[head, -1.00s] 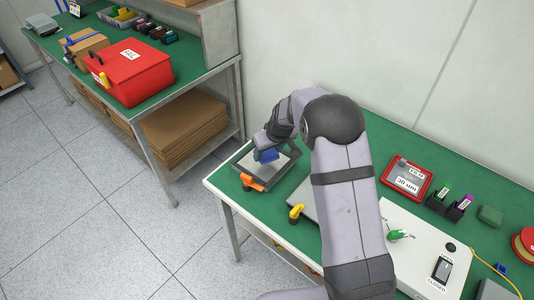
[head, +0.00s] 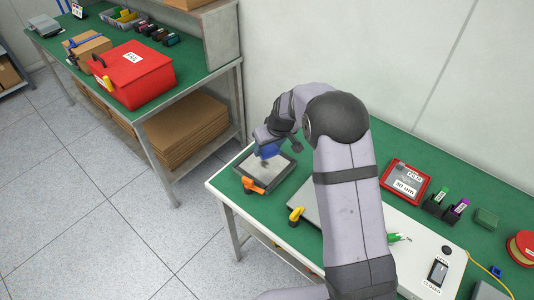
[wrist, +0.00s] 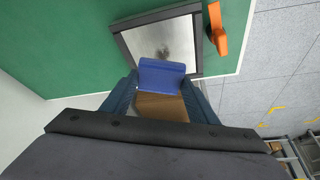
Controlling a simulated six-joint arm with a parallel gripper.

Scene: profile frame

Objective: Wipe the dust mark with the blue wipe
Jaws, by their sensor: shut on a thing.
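My gripper (head: 266,141) is shut on the blue wipe (head: 269,151) at the back edge of a grey plate in a dark frame (head: 283,177). In the wrist view the blue wipe (wrist: 162,74) sticks out between the fingers and overlaps the plate's near edge. A brown surface shows behind it between the fingers. The dust mark (wrist: 165,52) is a dark, blurred smudge on the plate, just beyond the wipe. I cannot tell whether the wipe touches the plate.
An orange clamp (head: 253,186) sits at the frame's front edge. A red film case (head: 406,178) lies farther right. The table's left edge is close to the frame.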

